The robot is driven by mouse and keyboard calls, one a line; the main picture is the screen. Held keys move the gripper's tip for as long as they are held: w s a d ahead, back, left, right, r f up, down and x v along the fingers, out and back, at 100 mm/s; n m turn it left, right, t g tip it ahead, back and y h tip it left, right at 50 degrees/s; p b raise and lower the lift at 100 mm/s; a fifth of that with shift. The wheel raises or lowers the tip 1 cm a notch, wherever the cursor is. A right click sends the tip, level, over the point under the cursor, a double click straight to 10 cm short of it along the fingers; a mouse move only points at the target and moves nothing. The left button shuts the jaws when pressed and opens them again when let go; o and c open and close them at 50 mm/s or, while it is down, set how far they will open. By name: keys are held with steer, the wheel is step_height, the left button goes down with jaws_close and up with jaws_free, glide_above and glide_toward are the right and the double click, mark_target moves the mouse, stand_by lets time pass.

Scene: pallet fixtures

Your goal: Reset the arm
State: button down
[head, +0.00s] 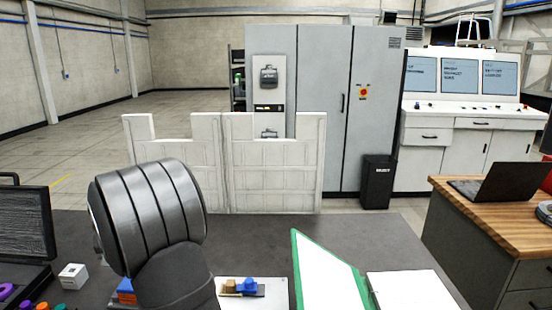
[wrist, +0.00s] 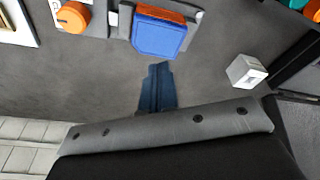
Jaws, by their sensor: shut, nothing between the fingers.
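My gripper (wrist: 158,72) shows in the wrist view as dark blue fingers, shut and empty, above the grey table. A blue block with an orange rim (wrist: 160,34) lies just beyond the fingertips, and I see a gap of table between them. In the head view my arm rises over the table's left part; the gripper itself is hidden there. The white cube (head: 73,276) is left of my arm, and the blue and orange block (head: 126,291) is partly hidden behind it.
A white plate (head: 270,291) with blue and tan parts lies right of my arm. A green-edged white panel (head: 322,268) and a white sheet (head: 408,290) lie further right. The table's back middle is clear.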

steer(key=shift+f, duration=2.35)
steer(key=shift+m+g, duration=0.5)
steer(key=r, duration=0.6)
steer(key=shift+w+r, duration=0.3)
steer(key=f+m+g, duration=0.1)
steer(key=f, duration=0.1)
steer(key=f+m+g, duration=0.1)
steer(key=g, duration=0.1)
steer(key=shift+w+a+f+m+h, duration=0.1)
steer(key=shift+w+f+m+h, duration=0.1)
steer(key=shift+f+m+h, duration=0.2)
steer(key=shift+w+f+m+g, duration=0.2)
steer(key=shift+f+m+g, duration=0.9)
steer(key=shift+f+g, duration=0.15)
steer(key=shift+r, duration=0.85)
